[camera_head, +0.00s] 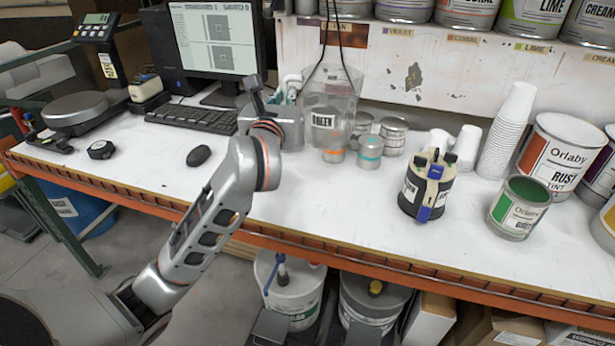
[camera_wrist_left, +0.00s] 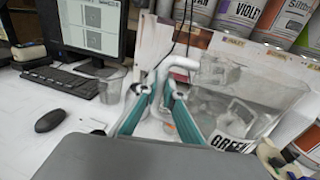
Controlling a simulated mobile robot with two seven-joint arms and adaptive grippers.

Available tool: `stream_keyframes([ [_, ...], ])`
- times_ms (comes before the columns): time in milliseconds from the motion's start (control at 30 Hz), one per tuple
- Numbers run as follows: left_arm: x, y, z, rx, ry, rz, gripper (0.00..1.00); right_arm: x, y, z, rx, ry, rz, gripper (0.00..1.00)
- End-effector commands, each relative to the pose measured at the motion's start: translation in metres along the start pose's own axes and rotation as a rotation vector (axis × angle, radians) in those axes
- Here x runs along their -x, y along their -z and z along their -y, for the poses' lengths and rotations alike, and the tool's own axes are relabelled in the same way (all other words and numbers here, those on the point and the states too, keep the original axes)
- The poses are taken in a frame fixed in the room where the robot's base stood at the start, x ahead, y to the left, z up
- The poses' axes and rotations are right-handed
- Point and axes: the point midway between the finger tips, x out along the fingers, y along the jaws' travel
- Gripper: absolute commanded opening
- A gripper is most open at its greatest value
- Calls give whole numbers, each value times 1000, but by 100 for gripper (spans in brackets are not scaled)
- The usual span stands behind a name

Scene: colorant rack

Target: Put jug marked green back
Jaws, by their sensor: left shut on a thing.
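The clear jug marked GREEN (camera_head: 318,100) is upright near the back board in the head view, its label facing front. In the left wrist view the jug (camera_wrist_left: 262,110) fills the right side, with a white handle at its left. My left gripper (camera_head: 288,88) is at the left side of the jug. In the left wrist view its teal fingers (camera_wrist_left: 160,85) are closed around the handle. Whether the jug's base touches the worktop is hard to tell. My right gripper is not in view.
Small cans (camera_head: 370,152) stand close to the jug's right. A monitor (camera_head: 217,40) and keyboard (camera_head: 190,117) are at left. The front middle worktop is clear.

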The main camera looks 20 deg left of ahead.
Motion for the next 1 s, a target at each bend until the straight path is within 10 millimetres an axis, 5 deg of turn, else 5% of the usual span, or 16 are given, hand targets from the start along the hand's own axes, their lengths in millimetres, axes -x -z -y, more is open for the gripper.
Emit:
stream_keyframes([
  [433, 0, 112, -1, -4, 0, -4, 0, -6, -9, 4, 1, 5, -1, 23],
  [1000, -1, 179, -1, 0, -1, -1, 0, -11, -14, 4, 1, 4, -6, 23],
])
